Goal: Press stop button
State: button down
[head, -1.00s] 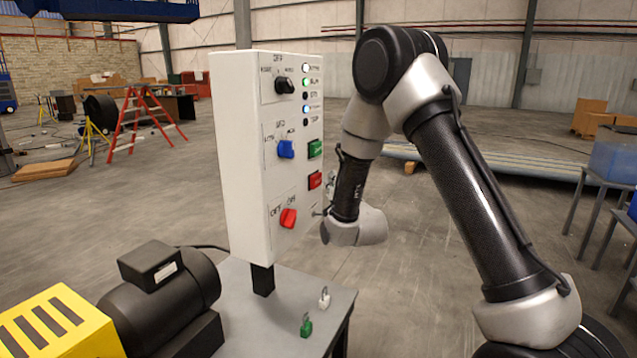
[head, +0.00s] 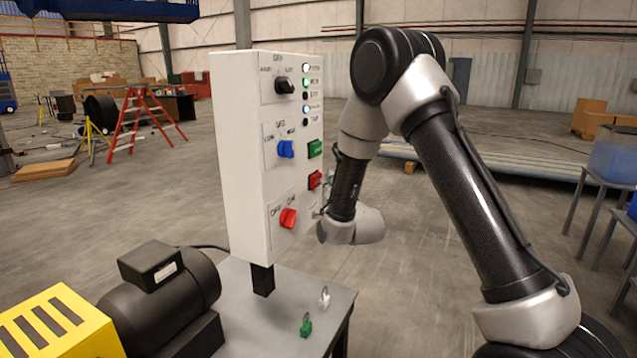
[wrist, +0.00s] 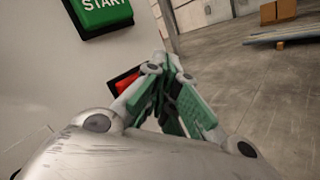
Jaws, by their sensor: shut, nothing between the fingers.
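A white control box (head: 243,160) stands on a post over a small grey table. The wrist view shows the green START button (wrist: 103,12) at the top and part of the red button (wrist: 126,82) behind my fingers. My gripper (wrist: 172,118) is shut and empty, with its green-padded fingers beside the red button and partly covering it. I cannot tell whether a fingertip touches it. In the head view my wrist hides most of the gripper.
The box also carries a black knob (head: 285,86), a blue knob (head: 286,149), a red knob (head: 289,218) and several indicator lights. A green padlock (head: 306,326) and a white one (head: 324,297) lie on the table (head: 270,325). The floor right of the box is open.

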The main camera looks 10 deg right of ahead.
jog(key=shift+w+a, duration=0.35)
jog(key=shift+a, duration=0.15)
dwell(0.9)
jog(key=shift+s+d, duration=0.1)
jog(key=shift+d, duration=0.05)
jog(key=shift+s+d, duration=0.5)
jog(key=shift+d, duration=0.15)
jog(key=s+d, duration=0.1)
jog(key=d, duration=0.1)
jog(key=s+d, duration=0.2)
dwell(0.6)
dwell(0.5)
